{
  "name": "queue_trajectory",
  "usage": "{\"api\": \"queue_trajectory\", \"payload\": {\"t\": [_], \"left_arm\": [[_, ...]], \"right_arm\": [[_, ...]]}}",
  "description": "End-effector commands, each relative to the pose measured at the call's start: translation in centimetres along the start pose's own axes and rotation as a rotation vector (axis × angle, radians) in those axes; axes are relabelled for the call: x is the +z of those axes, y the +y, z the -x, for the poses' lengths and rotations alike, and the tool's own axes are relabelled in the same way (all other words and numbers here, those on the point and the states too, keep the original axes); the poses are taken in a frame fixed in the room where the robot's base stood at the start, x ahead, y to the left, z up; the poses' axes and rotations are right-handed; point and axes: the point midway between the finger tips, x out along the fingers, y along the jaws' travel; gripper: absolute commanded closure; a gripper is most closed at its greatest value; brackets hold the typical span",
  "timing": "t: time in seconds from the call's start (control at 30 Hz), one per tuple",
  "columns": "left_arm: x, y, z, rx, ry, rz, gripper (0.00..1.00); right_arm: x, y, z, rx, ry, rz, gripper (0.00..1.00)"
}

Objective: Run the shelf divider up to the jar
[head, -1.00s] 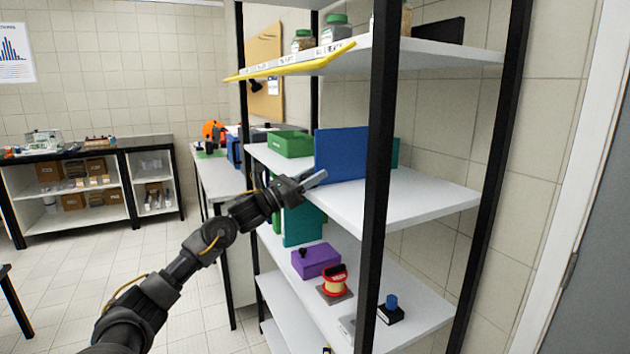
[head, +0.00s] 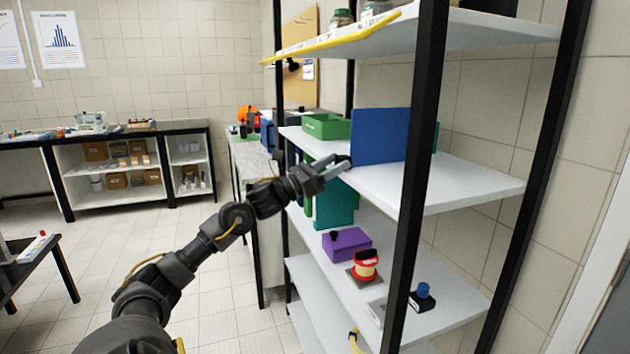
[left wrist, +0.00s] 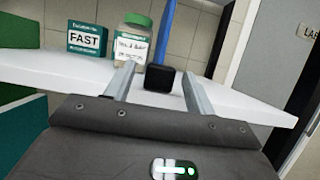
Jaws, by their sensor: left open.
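The shelf divider is an upright blue panel (head: 385,134) on the middle shelf. In the left wrist view the divider (left wrist: 168,30) appears nearly edge-on, with a black block (left wrist: 159,78) at its near foot. A jar (left wrist: 132,42) with a green lid and white label stands left of the divider there, with a small gap between them in the picture. In the head view the panel hides this jar. My left gripper (head: 340,165) is open at the shelf's front edge, by the panel's near end. Its fingers (left wrist: 158,84) lie to either side of the block; contact is unclear.
A teal box marked FAST (left wrist: 89,40) stands left of the jar. A green bin (head: 326,127) sits farther along the middle shelf (head: 470,185). A black rack post (head: 420,170) rises right of the divider. A yellow-edged shelf (head: 345,42) hangs above.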

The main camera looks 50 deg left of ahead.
Motion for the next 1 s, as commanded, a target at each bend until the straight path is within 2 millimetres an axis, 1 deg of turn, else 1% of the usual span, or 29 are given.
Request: {"api": "queue_trajectory", "payload": {"t": [0.03,0.2,0.43,0.6,1.0], "left_arm": [[-0.6,-0.1,1.0,-0.001,0.005,-0.002,0.45],[-0.5,0.0,3.4,0.001,0.004,-0.001,0.45],[-0.2,0.0,5.7,0.001,0.001,0.0,0.45],[0.0,0.0,6.3,0.0,0.0,-0.001,0.45],[0.1,0.0,6.4,0.0,0.0,-0.001,0.45]], "right_arm": [[0.1,0.6,-0.8,0.008,-0.002,0.002,1.0],[0.0,2.0,-1.6,0.026,0.002,0.008,1.0],[-0.4,2.4,-2.1,0.032,0.005,0.009,1.0],[-0.5,2.3,-2.1,0.03,0.003,0.008,1.0],[-0.6,2.2,-2.0,0.029,0.006,0.007,1.0]]}}
